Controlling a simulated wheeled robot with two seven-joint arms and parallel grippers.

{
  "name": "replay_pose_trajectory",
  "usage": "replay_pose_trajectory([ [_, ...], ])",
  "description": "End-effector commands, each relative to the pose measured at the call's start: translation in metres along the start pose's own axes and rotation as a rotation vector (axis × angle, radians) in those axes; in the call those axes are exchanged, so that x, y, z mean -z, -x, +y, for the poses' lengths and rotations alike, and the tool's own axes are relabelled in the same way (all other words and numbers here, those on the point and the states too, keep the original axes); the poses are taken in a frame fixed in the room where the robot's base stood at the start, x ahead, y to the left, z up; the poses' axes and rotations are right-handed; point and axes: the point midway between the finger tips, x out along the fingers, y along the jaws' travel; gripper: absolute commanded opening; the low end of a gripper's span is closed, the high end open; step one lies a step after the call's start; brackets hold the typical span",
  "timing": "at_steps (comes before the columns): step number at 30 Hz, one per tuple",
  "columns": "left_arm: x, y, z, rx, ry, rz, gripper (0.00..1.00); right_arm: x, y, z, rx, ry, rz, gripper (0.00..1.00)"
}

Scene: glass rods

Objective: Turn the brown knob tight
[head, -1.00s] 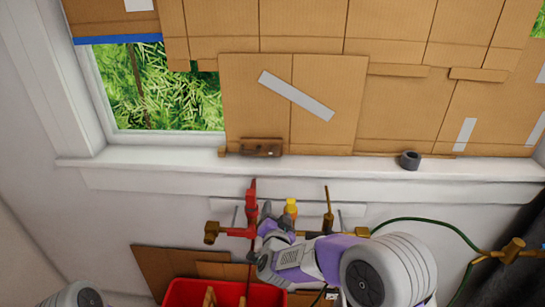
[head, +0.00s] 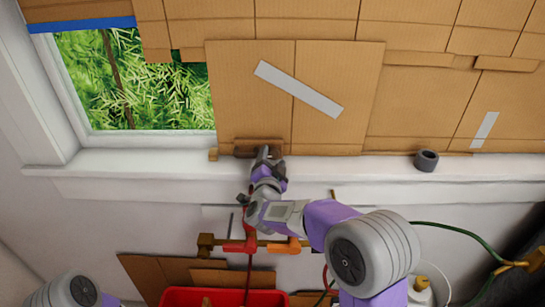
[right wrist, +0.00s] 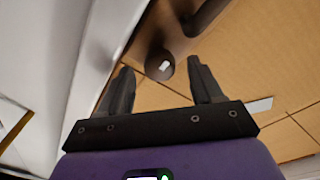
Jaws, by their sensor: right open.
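The brown knob (right wrist: 160,65) is a dark round piece with a small white mark on its face, seen in the right wrist view. It sits at the window's bottom edge beside a dark curved handle (right wrist: 207,14). My right gripper (right wrist: 161,72) is open, its two fingers pointing at the knob from either side; I cannot tell whether they touch it. In the head view the right gripper (head: 265,154) is at the sill in front of the brown latch (head: 243,148), and hides the knob. My left gripper is out of view.
The white sill (head: 340,168) carries a grey tape roll (head: 426,160) at right. Below it are a brass bar with red (head: 249,240) and orange (head: 285,247) clamp parts, and a red bin (head: 190,297). Cardboard (head: 320,115) covers much of the window.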

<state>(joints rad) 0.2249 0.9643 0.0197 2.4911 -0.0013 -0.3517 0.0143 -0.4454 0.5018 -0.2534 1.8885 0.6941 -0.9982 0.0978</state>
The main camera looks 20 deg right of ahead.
Motion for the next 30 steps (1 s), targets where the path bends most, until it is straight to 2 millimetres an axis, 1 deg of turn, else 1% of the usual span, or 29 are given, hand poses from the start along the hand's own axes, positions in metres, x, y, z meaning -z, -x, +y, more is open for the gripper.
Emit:
replay_pose_trajectory([
  [3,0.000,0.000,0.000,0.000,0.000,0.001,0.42,0.000,-0.011,0.000,-0.001,0.000,0.001,0.65],
  [6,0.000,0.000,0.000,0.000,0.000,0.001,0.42,0.000,-0.016,0.000,0.000,0.001,-0.001,0.65],
  [14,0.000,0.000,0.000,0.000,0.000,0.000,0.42,0.000,-0.017,0.000,0.000,0.001,-0.001,0.65],
  [24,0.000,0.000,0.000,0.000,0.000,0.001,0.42,0.000,-0.016,0.000,0.000,0.001,-0.001,0.13],
  [25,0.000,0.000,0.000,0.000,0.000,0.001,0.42,0.000,-0.016,0.000,0.000,0.001,-0.001,0.09],
  [30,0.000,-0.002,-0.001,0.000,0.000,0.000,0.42,0.000,-0.016,0.001,0.000,-0.008,-0.001,0.09],
])
